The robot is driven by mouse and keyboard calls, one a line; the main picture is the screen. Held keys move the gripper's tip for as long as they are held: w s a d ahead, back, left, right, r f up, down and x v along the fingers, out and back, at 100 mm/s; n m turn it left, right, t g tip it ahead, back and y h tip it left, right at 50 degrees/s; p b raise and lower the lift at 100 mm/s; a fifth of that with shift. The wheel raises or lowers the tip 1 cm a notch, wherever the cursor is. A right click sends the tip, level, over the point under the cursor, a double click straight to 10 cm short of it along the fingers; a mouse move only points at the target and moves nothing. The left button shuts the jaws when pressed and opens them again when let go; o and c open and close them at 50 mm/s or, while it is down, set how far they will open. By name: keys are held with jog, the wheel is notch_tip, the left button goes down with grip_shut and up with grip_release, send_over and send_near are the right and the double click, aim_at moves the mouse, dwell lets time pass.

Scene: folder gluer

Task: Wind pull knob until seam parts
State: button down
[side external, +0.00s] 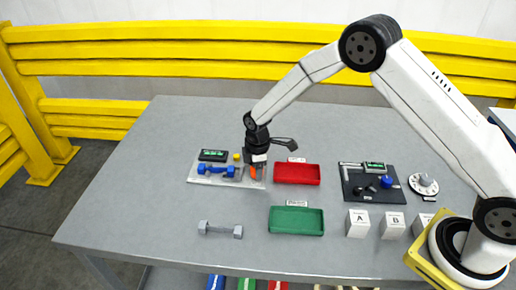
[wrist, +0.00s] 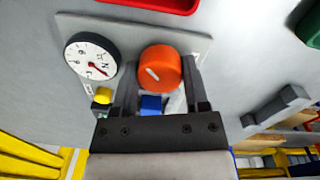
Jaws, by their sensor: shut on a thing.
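The orange pull knob (wrist: 160,66) has a white pointer mark and sits on a light grey plate (wrist: 205,45). My gripper (wrist: 160,72) is shut on the knob, one finger on each side. In the side view, my gripper (side external: 257,160) comes down over the plate's right part, and a bit of orange knob (side external: 251,173) shows beneath it. A round white dial (wrist: 92,57) with a red needle is beside the knob. Blue parts (side external: 215,170) lie along the plate; one blue block (wrist: 152,105) shows between my fingers. I cannot make out the seam.
A yellow button (wrist: 103,96) and a green-lit display (side external: 213,155) are on the plate. A red tray (side external: 297,174), a green tray (side external: 297,221) and a grey dumbbell-shaped piece (side external: 220,229) lie nearby. A black board (side external: 355,192) and white lettered blocks (side external: 358,224) stand further right.

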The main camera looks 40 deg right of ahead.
jog(key=m, duration=0.4)
jog(key=shift+m, duration=0.3)
jog(key=m, duration=0.5)
jog(key=shift+a, duration=0.1)
jog(key=m, duration=1.1)
jog(key=shift+c, duration=0.5)
grip_release()
jog(key=shift+a, duration=0.1)
jog(key=shift+w+r, duration=0.1)
